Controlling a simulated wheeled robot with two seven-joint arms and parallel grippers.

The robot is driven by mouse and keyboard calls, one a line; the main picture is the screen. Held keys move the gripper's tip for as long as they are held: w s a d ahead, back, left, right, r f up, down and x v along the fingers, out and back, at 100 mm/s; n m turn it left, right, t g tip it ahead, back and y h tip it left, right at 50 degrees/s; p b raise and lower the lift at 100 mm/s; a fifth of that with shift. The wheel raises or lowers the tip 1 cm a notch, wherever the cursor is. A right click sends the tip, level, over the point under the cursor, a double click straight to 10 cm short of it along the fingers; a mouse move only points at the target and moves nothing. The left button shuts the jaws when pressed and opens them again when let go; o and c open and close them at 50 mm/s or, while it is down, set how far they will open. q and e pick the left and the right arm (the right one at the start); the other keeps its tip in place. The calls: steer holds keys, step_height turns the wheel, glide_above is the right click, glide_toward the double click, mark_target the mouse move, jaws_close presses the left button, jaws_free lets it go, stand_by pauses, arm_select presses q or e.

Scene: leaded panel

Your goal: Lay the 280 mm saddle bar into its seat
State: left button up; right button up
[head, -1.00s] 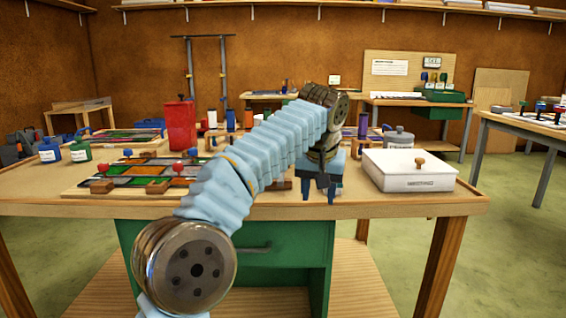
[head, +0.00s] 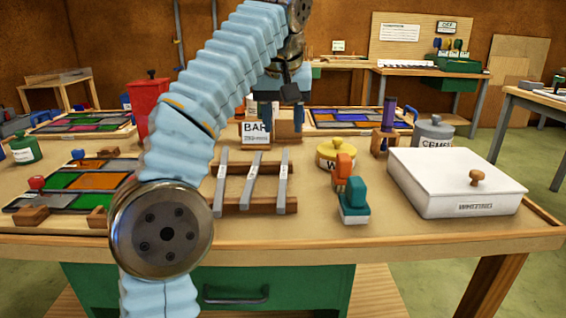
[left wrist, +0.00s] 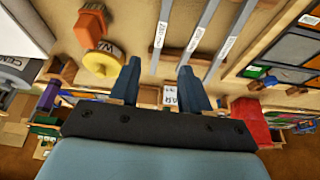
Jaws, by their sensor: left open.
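Three grey saddle bars lie side by side across a wooden rack: a left one (head: 221,183), a middle one (head: 252,181) and a right one (head: 282,181). They also show in the left wrist view, where the middle bar (left wrist: 203,32) lies beyond the fingertips. Their labels are too small to tell surely which is 280 mm. My left gripper (left wrist: 159,68) is open and empty, apart from the bars; in the head view (head: 287,88) it is above the table behind the rack. A leaded panel (head: 95,181) lies at the left, partly behind my arm. I cannot make out the bar seat. My right gripper is not in view.
A BAR sign (head: 256,133) stands behind the rack (head: 262,206). A yellow tin (head: 337,155), an orange-and-teal tool pair (head: 352,195) and a white box (head: 458,185) stand right of it. A red container (head: 149,100) stands back left. Bare tabletop lies in front.

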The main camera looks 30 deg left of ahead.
arm_select(q)
steer(key=b, duration=0.2)
glide_toward(284, 173)
steer(key=shift+w+x, duration=0.2)
steer(key=shift+x, duration=0.95)
steer(key=x, duration=0.1)
steer(key=b+x, duration=0.1)
steer(key=x, duration=0.2)
steer(key=shift+s+a+f+b, duration=0.1)
steer(key=shift+f+b, duration=0.3)
steer(key=shift+f, duration=0.45)
jaws_close()
steer(key=shift+r, duration=0.1)
